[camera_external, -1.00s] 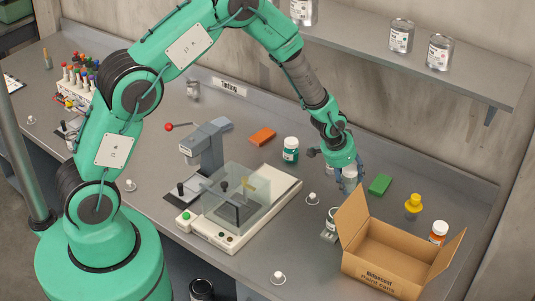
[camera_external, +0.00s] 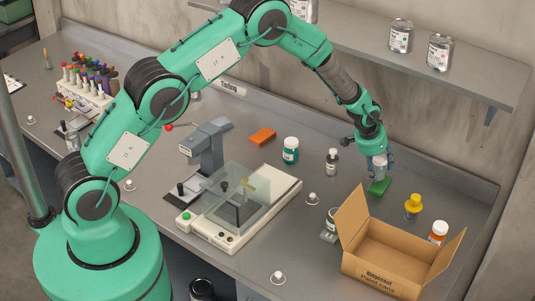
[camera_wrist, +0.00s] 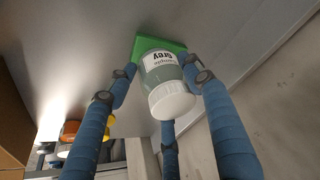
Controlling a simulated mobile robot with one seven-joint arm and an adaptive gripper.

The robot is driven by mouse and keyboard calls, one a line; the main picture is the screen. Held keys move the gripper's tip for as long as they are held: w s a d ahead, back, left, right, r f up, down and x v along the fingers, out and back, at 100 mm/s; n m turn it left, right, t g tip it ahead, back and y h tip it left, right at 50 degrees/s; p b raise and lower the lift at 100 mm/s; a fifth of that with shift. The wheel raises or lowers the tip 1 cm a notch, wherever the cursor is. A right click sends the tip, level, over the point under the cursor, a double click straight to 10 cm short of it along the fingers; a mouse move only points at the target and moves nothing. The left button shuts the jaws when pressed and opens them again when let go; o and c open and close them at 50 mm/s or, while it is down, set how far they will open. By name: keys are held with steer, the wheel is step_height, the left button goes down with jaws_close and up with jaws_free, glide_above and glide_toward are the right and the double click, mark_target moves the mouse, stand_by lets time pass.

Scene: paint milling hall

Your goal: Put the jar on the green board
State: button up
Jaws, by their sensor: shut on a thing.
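The green board (camera_external: 379,188) lies flat on the bench directly below my gripper. In the wrist view the board (camera_wrist: 147,45) shows behind the jar's base. The jar is over the board; I cannot tell whether its base touches it. In the outside view my fingers partly hide the jar.
An open cardboard box (camera_external: 385,262) stands in front of the board.

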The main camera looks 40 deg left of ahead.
mark_target(382, 173)
steer(key=shift+w+d+f, duration=0.1)
steer(key=shift+w+d, duration=0.15)
steer(key=shift+w, duration=0.4)
steer(key=shift+w+d, duration=0.25)
steer(key=shift+w, duration=0.35)
steer(key=shift+f+p, duration=0.3)
steer(key=shift+f, duration=1.45)
steer(key=shift+f, duration=0.15)
steer(key=o, duration=1.3)
steer(key=shift+b+v, duration=0.35)
steer(key=shift+v, duration=5.85)
steer(key=shift+w, duration=0.1)
